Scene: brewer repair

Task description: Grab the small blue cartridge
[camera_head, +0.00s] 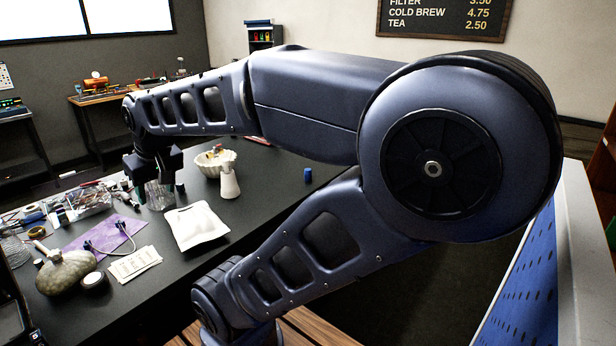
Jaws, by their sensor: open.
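A small blue cylinder, which looks like the blue cartridge (308,176), stands alone on the dark table (262,213), near its far right edge. My gripper (157,190) is over the table at the left, well apart from the cartridge. Its jaws point down and are open. A clear glass (160,196) shows at the fingertips; I cannot tell whether it is between or behind them. The fingers are small and partly hard to make out.
A white bowl (206,170) of small items and a white bottle (229,184) stand between gripper and cartridge. A white tray (197,226) lies in front. A purple mat (108,232), papers (134,264) and a round grey-green object (66,272) crowd the left. The table around the cartridge is clear.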

